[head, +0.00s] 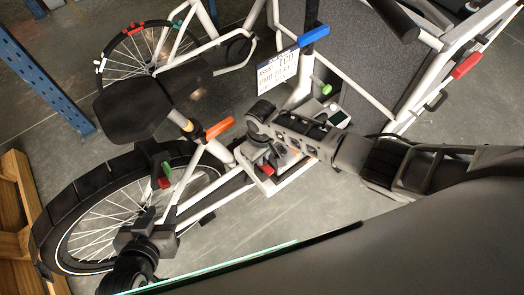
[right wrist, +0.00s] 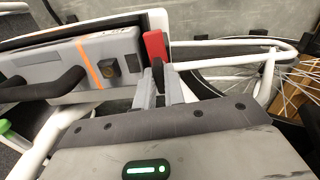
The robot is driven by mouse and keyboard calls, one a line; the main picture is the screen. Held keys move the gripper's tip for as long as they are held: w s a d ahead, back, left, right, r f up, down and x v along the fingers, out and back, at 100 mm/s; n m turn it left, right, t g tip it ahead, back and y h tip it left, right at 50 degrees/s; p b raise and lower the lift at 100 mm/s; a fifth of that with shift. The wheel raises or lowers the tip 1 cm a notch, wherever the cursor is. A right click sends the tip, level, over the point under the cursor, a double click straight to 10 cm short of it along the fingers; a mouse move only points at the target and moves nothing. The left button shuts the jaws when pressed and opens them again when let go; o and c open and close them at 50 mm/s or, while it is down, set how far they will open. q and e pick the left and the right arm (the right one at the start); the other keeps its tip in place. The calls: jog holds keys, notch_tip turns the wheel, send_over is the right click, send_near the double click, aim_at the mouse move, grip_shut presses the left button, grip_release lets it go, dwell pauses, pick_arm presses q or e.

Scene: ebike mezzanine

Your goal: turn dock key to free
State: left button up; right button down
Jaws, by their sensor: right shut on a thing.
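My right gripper (head: 265,160) reaches in from the right to the white bike's lower frame in the head view. In the right wrist view its two grey fingers (right wrist: 160,92) are closed around a dark narrow piece (right wrist: 158,75), just below a red block (right wrist: 155,45). This appears to be the dock key; its turn position cannot be read. The red block is beside a grey casing (right wrist: 90,62) with an orange stripe and a dark square knob. In the head view the arm hides most of this spot. My left gripper (head: 150,215) is near the rear wheel; its jaws are unclear.
The bike's rear wheel (head: 125,215) and black saddle (head: 140,105) are at left. A second bike (head: 155,50) and a white tag (head: 278,72) are behind. A blue post (head: 40,70) and wooden pallet (head: 18,200) stand at far left. A glass-edged panel (head: 250,258) crosses the front.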

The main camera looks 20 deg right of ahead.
jog(key=shift+a+m, duration=0.1)
jog(key=shift+m, duration=0.5)
jog(key=shift+p, duration=0.3)
jog(key=c, duration=1.5)
grip_release()
notch_tip(320, 180, up, 16)
jog(key=shift+p, duration=1.15)
jog(key=shift+f, duration=0.1)
